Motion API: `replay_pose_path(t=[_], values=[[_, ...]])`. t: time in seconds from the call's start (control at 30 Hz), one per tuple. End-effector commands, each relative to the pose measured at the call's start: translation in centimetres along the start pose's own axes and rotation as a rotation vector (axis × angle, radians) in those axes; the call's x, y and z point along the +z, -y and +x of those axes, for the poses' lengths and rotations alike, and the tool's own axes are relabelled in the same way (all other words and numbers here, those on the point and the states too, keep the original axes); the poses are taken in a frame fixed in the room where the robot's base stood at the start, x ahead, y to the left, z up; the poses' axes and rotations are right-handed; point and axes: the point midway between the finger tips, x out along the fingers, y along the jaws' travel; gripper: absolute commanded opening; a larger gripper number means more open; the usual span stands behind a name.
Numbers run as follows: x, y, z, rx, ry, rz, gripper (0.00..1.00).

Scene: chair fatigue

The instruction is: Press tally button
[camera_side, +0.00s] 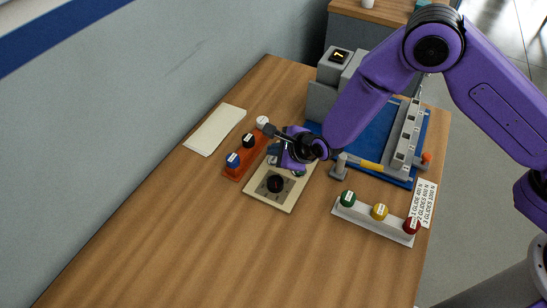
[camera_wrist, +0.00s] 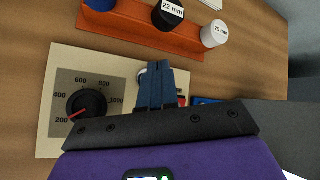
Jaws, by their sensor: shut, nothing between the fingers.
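A cream control panel (camera_side: 264,200) lies on the table with a black dial (camera_side: 275,184) on a grey scale plate. In the wrist view the dial (camera_wrist: 87,104) has a red pointer near 200. My gripper (camera_side: 278,158) is shut and empty, over the panel's far end. In the wrist view its blue fingers (camera_wrist: 160,76) stand together right of the dial. A pale round part (camera_wrist: 144,74) shows partly behind the fingers, and a bit of red (camera_wrist: 182,100) beside them. I cannot tell which part is the tally button, or whether the fingertips touch anything.
An orange rack (camera_wrist: 130,18) with blue, black and white capped pieces stands close beside the panel. A white rack (camera_side: 372,222) holds green, yellow and red knobs. A grey machine with a lit display (camera_side: 339,56) and a blue base (camera_side: 372,126) stands behind. The front table is clear.

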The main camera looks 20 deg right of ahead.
Motion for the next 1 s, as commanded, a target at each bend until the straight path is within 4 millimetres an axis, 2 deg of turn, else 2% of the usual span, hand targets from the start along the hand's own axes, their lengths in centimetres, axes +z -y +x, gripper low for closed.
replay_pose_path(t=[1.0], values=[[-0.43,-0.41,0.60,0.000,0.000,0.000,0.00]])
